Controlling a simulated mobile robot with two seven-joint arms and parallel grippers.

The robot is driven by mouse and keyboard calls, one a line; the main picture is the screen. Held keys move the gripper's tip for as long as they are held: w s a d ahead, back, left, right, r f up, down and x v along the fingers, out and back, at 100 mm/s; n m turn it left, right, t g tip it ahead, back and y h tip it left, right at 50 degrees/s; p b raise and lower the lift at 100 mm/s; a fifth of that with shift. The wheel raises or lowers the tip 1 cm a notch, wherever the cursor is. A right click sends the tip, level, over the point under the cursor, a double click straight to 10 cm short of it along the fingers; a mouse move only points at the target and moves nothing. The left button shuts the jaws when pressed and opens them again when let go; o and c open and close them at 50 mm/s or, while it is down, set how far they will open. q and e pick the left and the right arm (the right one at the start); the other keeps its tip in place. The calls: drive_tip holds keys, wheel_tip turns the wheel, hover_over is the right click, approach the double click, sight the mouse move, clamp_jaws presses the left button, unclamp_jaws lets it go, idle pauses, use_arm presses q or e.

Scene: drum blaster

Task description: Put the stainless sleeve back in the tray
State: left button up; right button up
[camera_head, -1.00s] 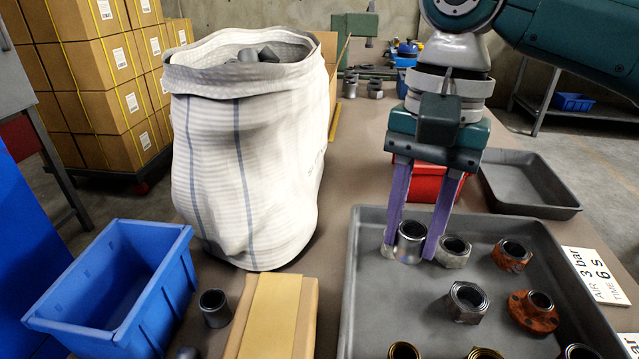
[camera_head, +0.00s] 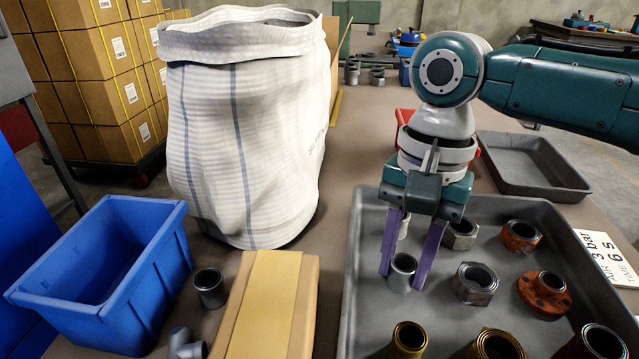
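The stainless sleeve (camera_head: 402,273), a short grey metallic tube, is upright at the left side of the large grey tray (camera_head: 348,300). My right gripper (camera_head: 403,277) points down with its purple fingers on either side of the sleeve, and they look shut on it. Whether the sleeve's base touches the tray floor is hard to tell. A paler piece (camera_head: 404,226) shows behind it between the fingers, partly hidden. My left gripper is not in view.
Hex nuts (camera_head: 474,283), rusty fittings (camera_head: 545,292) and brass-coloured rings (camera_head: 408,339) stand in the tray. A white bag (camera_head: 245,150), a blue bin (camera_head: 100,270), a tan block (camera_head: 270,310) and grey fittings (camera_head: 210,287) lie left. An empty grey tray (camera_head: 530,165) is behind right.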

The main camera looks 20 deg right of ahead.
drive_tip(key=o, duration=0.5)
drive_tip(key=shift+c, duration=0.2)
wheel_tip(320, 180, up, 12)
drive_tip(key=d+p, duration=0.1)
drive_tip(key=p, duration=0.2)
drive_tip(key=shift+w+r+p, duration=0.15)
drive_tip(key=shift+w+p, duration=0.15)
drive_tip(key=shift+w, duration=0.15)
